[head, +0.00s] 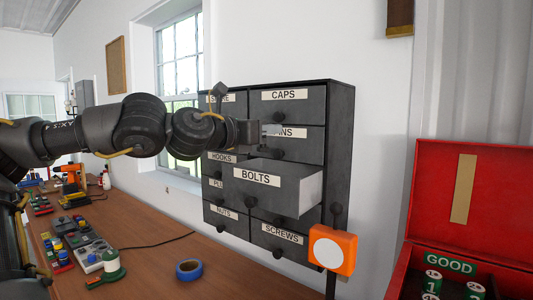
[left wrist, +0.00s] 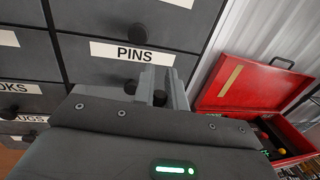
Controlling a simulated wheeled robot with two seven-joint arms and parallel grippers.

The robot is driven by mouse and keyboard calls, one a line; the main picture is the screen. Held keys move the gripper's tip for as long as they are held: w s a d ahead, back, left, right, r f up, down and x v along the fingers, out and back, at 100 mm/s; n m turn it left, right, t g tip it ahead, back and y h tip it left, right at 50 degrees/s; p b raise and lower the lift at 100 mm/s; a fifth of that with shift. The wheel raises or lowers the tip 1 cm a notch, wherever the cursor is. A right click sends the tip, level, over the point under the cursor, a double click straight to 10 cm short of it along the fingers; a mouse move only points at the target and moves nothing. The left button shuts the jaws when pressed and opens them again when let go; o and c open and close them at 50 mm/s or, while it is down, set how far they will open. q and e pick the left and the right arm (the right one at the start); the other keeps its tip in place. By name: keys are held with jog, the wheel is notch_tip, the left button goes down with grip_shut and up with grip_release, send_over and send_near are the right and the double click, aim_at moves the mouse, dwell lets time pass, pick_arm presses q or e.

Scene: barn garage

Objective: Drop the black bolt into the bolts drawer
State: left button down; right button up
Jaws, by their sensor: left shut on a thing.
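The bolts drawer (head: 235,176) is pulled out of the dark cabinet (head: 340,130), with its white BOLTS label on the front and its pale side wall showing. My left gripper (head: 270,132) is in front of the PINS drawer, higher than the open bolts drawer. In the left wrist view its fingers (left wrist: 160,82) are closed around a small dark thing, which looks like the black bolt (left wrist: 160,98). The bolt cannot be made out in the head view. My right gripper is not in view.
A red case (head: 475,190) stands open at the right, with a green GOOD label. An orange box (head: 332,249) with a white disc is near the cabinet's lower right. The wooden bench (head: 150,230) holds blue tape (head: 189,269) and several tools at the left.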

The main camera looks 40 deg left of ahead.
aim_at(267, 149)
pick_arm(q)
jog(key=a+f, duration=0.1)
jog(key=w+f+p, duration=0.1)
jog(key=f, duration=0.1)
jog(key=w+a+f, duration=0.1)
jog(key=f, duration=0.1)
jog(key=shift+w+a+f, duration=0.1)
jog(key=shift+w+a, duration=0.15)
jog(key=shift+a, duration=0.05)
jog(key=shift+a+f, duration=0.15)
jog(key=shift+f, duration=1.25)
jog(key=shift+d+f, duration=0.1)
jog(key=shift+d, duration=0.1)
jog(key=shift+a+f+b, duration=0.1)
jog(key=shift+f+b, duration=0.45)
jog(key=shift+r, duration=0.1)
